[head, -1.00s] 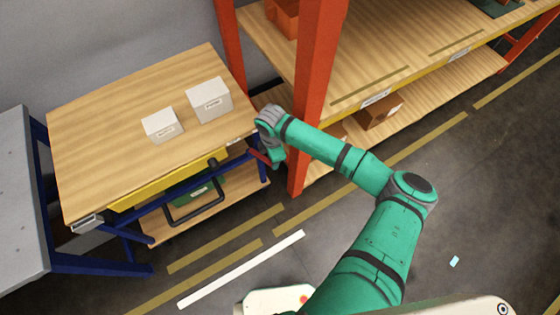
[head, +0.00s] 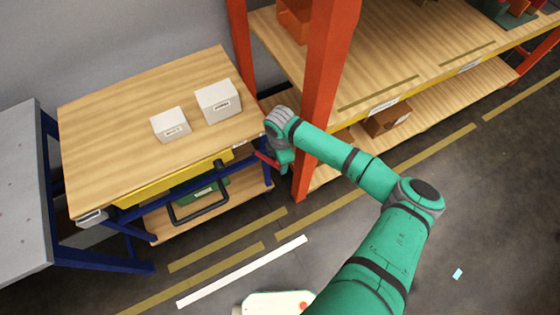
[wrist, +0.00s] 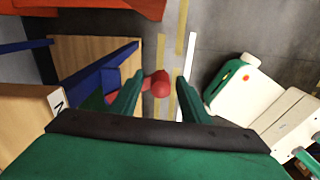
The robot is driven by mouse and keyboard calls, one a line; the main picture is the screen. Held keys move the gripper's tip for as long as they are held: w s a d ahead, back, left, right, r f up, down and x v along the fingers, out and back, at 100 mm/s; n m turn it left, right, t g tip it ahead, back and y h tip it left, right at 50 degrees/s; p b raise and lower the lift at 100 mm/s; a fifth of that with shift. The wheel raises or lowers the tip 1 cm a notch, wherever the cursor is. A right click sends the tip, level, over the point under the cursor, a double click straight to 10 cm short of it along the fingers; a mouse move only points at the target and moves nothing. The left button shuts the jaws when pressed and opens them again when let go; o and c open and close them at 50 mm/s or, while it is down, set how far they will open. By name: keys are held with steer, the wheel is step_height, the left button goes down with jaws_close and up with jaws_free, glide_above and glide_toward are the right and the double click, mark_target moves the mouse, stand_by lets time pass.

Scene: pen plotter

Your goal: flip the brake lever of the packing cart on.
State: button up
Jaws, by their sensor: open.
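The packing cart (head: 110,140) has a wooden top, a blue frame and a black handle (head: 200,207). It stands left of the orange rack. The red brake lever (head: 265,159) sticks out at the cart's right end, partly hidden by my gripper (head: 281,160). In the wrist view, the round red knob of the brake lever (wrist: 160,83) shows between the two green fingers of my open gripper (wrist: 159,78). I cannot tell whether a finger touches it.
Two white boxes (head: 218,105) (head: 170,125) sit on the cart top. An orange rack post (head: 323,100) stands close to the right of my gripper. A grey table (head: 25,200) is at the left.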

steer(key=shift+r, duration=0.1)
step_height(320, 180, up, 11)
steer(key=shift+f, duration=0.2)
stand_by(0.8)
